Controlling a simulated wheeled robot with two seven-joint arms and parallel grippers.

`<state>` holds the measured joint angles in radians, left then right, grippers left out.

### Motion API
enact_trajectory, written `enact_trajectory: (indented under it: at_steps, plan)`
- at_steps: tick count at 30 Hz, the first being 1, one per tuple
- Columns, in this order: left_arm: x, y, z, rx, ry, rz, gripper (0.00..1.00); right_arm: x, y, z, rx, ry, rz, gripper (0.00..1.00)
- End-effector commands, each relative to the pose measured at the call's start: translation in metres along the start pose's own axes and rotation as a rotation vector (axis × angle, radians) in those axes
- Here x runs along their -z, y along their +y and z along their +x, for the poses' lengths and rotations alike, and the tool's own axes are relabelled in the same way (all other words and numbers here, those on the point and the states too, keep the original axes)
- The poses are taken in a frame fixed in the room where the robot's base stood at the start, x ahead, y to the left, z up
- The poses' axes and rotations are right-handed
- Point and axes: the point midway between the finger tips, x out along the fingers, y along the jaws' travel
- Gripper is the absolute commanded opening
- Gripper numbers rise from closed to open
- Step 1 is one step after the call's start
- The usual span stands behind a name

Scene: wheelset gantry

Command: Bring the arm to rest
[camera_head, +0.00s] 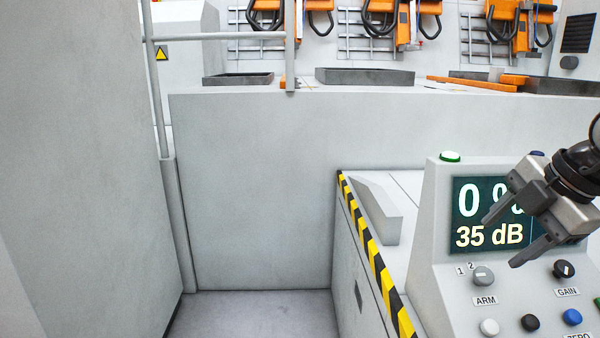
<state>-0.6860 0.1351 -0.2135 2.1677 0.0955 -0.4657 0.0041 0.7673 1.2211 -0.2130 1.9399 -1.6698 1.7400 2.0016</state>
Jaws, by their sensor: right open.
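My right gripper (502,238) comes in from the right edge in the head view. Its two grey fingers are apart with nothing between them, and they point down and left. It is in front of the control console (437,220) and covers part of the console's screen (467,190). The screen reads "35 dB" below a larger number that is partly hidden. Below the gripper are the ARM knob (484,276) and the GAIN knob (564,270). I cannot tell the gap between the fingers and the console. My left gripper is not in view.
A green button (450,156) tops the console. A black-and-yellow striped edge (374,255) borders the console's bench. A grey wall (250,190) stands behind, with dark trays (365,76) and orange machines (382,20) beyond. Open floor (255,315) lies left of the bench.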

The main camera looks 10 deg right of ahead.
Motion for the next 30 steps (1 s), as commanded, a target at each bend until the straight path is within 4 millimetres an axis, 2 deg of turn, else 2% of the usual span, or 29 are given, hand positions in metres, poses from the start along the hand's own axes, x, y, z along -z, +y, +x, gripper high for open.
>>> enact_trajectory:
  at_steps: [1,3,5,6,8,9,12,14,16,17,19,21,23,24,27,30]
  plan:
    - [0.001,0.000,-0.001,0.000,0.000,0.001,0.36,0.023,-0.003,0.021,0.013,0.107,-0.067,0.56]
    - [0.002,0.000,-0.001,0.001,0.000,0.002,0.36,0.062,-0.009,0.046,0.003,0.292,-0.167,0.56]
    - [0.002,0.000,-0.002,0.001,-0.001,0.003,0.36,0.100,-0.015,0.064,-0.025,0.473,-0.237,0.56]
    - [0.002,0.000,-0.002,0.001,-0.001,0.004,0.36,0.126,-0.021,0.073,-0.056,0.603,-0.269,0.56]
    - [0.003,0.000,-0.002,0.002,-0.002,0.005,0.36,0.165,-0.029,0.081,-0.132,0.814,-0.286,0.56]
    - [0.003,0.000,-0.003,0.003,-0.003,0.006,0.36,0.191,-0.033,0.083,-0.207,0.964,-0.265,0.56]
    - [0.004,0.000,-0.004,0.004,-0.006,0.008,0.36,0.229,-0.033,0.080,-0.437,1.239,-0.099,0.56]
    - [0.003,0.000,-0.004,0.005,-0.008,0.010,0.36,0.235,-0.029,0.082,-0.581,1.322,0.070,0.56]
    - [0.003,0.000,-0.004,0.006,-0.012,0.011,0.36,0.228,-0.027,0.094,-0.724,1.331,0.313,0.56]
    - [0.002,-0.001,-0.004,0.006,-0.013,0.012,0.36,0.221,-0.028,0.104,-0.773,1.306,0.426,0.56]
    - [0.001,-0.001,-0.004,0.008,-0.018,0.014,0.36,0.203,-0.040,0.135,-0.837,1.192,0.692,0.56]
    - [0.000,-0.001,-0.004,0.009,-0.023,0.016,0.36,0.186,-0.066,0.172,-0.829,1.030,0.925,0.56]
    - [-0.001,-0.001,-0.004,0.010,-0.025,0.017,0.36,0.177,-0.093,0.200,-0.782,0.897,1.068,0.56]
    - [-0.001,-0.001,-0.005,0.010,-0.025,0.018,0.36,0.174,-0.113,0.217,-0.737,0.815,1.145,0.56]
    - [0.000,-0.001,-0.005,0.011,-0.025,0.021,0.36,0.175,-0.162,0.248,-0.607,0.648,1.280,0.56]
    - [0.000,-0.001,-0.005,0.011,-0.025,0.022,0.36,0.181,-0.202,0.266,-0.487,0.538,1.355,0.56]
